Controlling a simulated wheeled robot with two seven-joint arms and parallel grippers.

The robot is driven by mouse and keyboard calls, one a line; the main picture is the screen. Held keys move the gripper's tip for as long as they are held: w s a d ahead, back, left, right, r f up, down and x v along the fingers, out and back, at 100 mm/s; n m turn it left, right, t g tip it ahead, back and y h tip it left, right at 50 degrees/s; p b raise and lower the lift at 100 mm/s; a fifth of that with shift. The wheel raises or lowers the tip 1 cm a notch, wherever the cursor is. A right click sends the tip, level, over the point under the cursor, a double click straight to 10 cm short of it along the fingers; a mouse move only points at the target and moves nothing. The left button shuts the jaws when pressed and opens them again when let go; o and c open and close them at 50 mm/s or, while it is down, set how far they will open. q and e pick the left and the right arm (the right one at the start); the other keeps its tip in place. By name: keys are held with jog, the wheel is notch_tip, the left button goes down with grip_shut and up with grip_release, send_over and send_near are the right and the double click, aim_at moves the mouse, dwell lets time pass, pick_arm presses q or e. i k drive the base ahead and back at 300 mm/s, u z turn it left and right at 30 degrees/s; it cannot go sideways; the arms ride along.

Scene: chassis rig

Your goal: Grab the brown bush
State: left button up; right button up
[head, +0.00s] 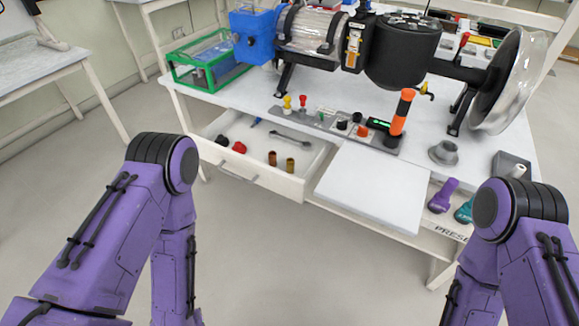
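Two small upright cylinders stand side by side in the open drawer (258,178). The left one is a brown bush (272,158); the right one is a more golden-brown bush (290,165). Both are small in the picture, so their exact shades are hard to tell. My purple arms come in at the lower left and lower right, with their forearms pointing down. Both grippers are below the picture's edge and out of sight, so neither is seen near the bushes.
The drawer also holds red (239,147) and black (222,140) pieces and a grey wrench (290,138). A white board (372,187) juts out right of the drawer. The machine (402,50) and an orange-black handle (401,112) stand on the table behind. Floor before the drawer is clear.

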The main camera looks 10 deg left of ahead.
aim_at(273, 154)
jog(key=u, duration=2.05)
jog(key=i, duration=2)
jog(key=z, duration=3.2)
